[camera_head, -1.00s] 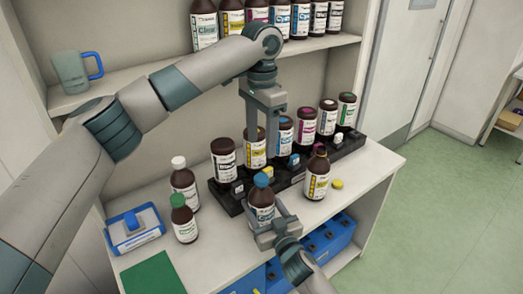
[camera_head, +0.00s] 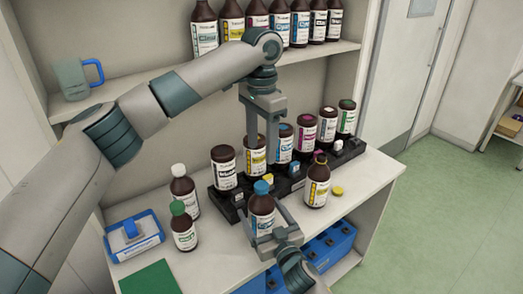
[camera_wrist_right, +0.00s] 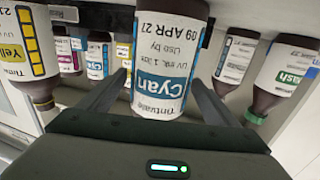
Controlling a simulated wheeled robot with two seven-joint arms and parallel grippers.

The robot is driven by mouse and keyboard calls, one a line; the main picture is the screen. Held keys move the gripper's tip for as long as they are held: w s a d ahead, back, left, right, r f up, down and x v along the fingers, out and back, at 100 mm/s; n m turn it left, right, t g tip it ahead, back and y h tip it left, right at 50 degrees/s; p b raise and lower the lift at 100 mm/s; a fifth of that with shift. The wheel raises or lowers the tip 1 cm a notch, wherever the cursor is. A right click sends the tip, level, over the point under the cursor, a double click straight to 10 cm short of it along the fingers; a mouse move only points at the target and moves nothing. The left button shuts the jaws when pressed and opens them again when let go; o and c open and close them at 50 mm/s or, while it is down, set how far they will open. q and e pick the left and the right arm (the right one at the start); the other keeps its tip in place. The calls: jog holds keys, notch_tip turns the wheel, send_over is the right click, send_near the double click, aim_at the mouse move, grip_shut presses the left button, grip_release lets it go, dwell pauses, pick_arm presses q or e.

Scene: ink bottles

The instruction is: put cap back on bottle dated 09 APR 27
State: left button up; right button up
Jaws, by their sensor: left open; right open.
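The bottle dated 09 APR 27 (camera_wrist_right: 160,55), labelled Cyan, shows inverted in the right wrist view, between the fingers of my right gripper (camera_wrist_right: 158,95), which is open with gaps at both sides. In the head view this brown bottle (camera_head: 262,213) stands upright on the counter in front of the rack. A blue cap (camera_head: 261,187) sits on its top; how tightly cannot be told. My right gripper (camera_head: 263,222) is around it low down from the front. My left gripper (camera_head: 262,150) points down above and behind the cap, open and empty.
A rack (camera_head: 227,205) holds several bottles behind. An open yellow-label bottle (camera_head: 317,184) stands to the right, with a yellow cap (camera_head: 337,191) on the counter. White-capped (camera_head: 183,192) and green-capped (camera_head: 183,230) bottles stand left, near a blue-and-white box (camera_head: 134,235).

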jog(key=b+v, duration=0.3)
jog(key=v, duration=1.3)
jog(key=shift+s+d, duration=0.2)
jog(key=shift+s, duration=0.15)
